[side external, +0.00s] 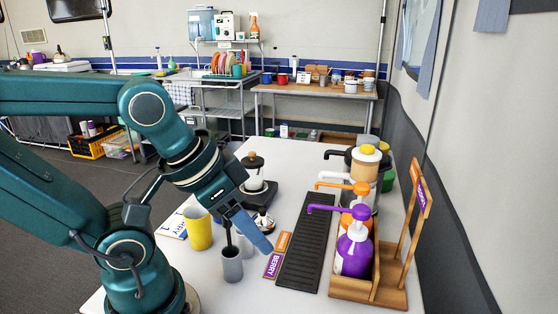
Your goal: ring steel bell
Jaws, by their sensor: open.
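A small shiny dome, which looks like the steel bell (264,224), sits on the white table (205,285), just behind my gripper's blue finger and partly hidden by it. My gripper (247,245) points down at the middle of the table with its fingers spread and appears empty. One dark finger shows above the grey cup, and the blue finger reaches down to the right, in front of the bell. I cannot tell how far apart the finger and the bell are.
A grey cup (232,264) and a yellow cup (198,228) stand close to my gripper. A glass jar (254,172) on a black base stands behind the bell. A black mat (306,245), a BERRY card (272,265) and a wooden rack (375,290) of pump bottles lie to the right.

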